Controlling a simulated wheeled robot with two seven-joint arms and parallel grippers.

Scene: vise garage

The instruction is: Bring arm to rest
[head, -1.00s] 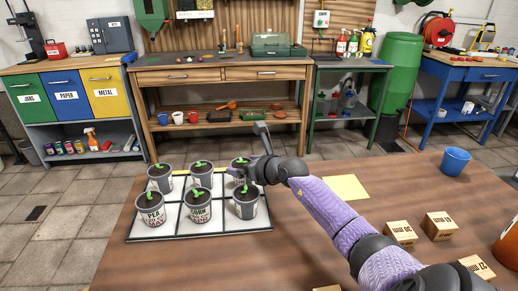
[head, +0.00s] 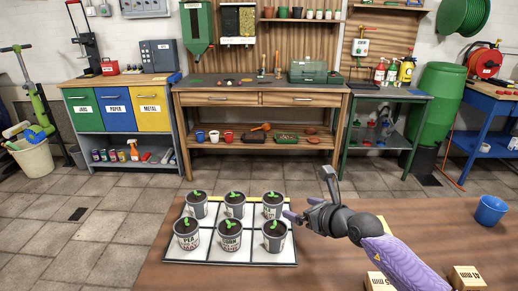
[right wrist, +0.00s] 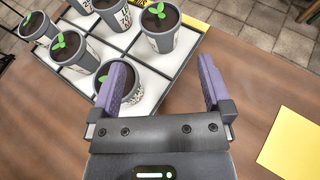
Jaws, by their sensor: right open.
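My right gripper (head: 308,200) is open and empty, just right of the white grid tray (head: 250,247) on the wooden table. In the right wrist view its two purple fingers (right wrist: 162,85) stand wide apart with nothing between them. Several grey pots with seedlings stand upright on the tray, among them the pea pot (head: 187,240) and the corn pot (head: 229,239). The front right pot (head: 275,241) is nearest my right gripper; in the right wrist view a pot lies partly hidden behind the left finger. My left gripper is not in view.
A blue cup (head: 490,210) stands at the table's right. Small cardboard boxes (head: 467,278) sit at the front right. A yellow sheet (right wrist: 294,143) lies right of my right gripper. Workbenches (head: 262,85) stand beyond the table across open floor.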

